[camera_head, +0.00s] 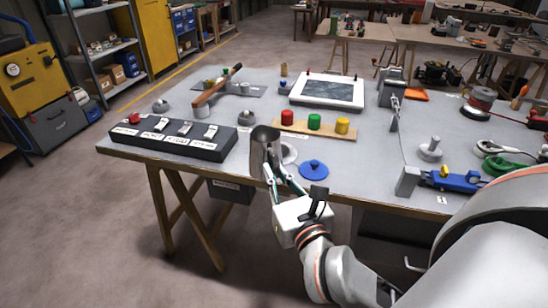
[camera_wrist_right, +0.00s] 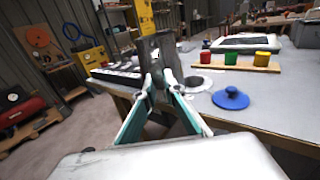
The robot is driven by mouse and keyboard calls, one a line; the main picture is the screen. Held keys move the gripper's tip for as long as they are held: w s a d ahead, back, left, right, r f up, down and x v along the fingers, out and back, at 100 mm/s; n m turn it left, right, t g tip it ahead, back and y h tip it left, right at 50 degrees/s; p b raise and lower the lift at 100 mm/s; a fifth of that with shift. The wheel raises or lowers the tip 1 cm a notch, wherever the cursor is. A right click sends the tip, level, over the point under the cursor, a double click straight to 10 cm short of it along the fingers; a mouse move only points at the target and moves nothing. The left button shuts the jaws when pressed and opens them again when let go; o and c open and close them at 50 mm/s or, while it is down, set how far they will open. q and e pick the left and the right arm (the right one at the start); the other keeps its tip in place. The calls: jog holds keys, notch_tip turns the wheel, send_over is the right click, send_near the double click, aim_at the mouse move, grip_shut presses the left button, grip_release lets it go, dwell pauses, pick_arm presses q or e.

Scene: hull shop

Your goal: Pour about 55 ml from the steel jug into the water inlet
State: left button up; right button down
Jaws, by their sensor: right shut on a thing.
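My right gripper (camera_head: 272,172) is shut on the steel jug (camera_head: 264,143), an open-topped grey metal cup, at the table's front edge. The jug looks about upright; its contents are hidden. In the right wrist view, the fingers (camera_wrist_right: 161,82) close on the jug (camera_wrist_right: 156,48) from both sides. Just right of the jug, a pale round ring (camera_head: 289,153) lies on the table, partly hidden by the jug; it also shows in the right wrist view (camera_wrist_right: 198,83). It may be the water inlet, but I cannot tell for sure. My left gripper is out of view.
A blue knobbed lid (camera_head: 314,170) lies right of the ring. A dark switch box (camera_head: 173,138) stands to the left. Red, green and yellow caps sit on a wooden strip (camera_head: 300,128) behind. A framed panel (camera_head: 328,90) lies farther back. The floor left of the table is clear.

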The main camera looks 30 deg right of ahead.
jog(key=d+f+m+g+h+b, duration=0.1)
jog(key=d+f+m+h+b, duration=0.1)
jog(key=d+f+h+b, duration=0.1)
notch_tip(320, 180, down, 3)
jog(key=shift+d+r+b, duration=0.2)
jog(key=shift+d+b, duration=0.3)
jog(key=shift+d, duration=0.65)
